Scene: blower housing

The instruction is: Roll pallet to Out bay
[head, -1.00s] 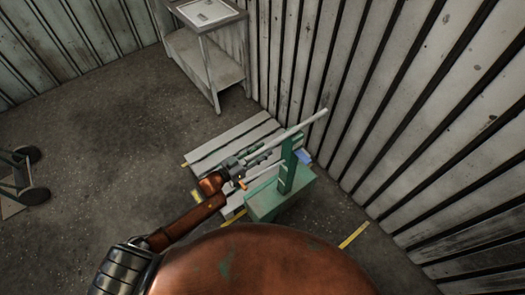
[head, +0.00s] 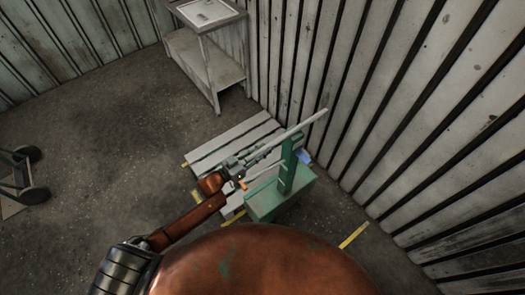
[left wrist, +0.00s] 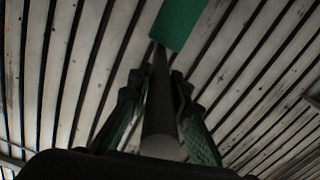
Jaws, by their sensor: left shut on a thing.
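The pallet (head: 232,137), made of pale grey slats, lies on the floor beside the corrugated wall. A green pallet truck (head: 280,198) with an upright green mast stands at its near end. A long grey handle bar (head: 305,122) slants across above the pallet; it also shows in the left wrist view (left wrist: 160,110). My left gripper (head: 262,154) is shut on this bar, with one finger on each side of it in the left wrist view (left wrist: 158,88). The truck's forks and much of the pallet's near side are hidden. My right gripper is out of view.
Yellow floor marks (head: 353,236) lie around the pallet and truck. A small blue thing (head: 304,156) sits by the mast. A grey metal stand (head: 205,60) is at the back against the wall. A wheeled cart (head: 30,175) is at the left edge. The floor between is clear.

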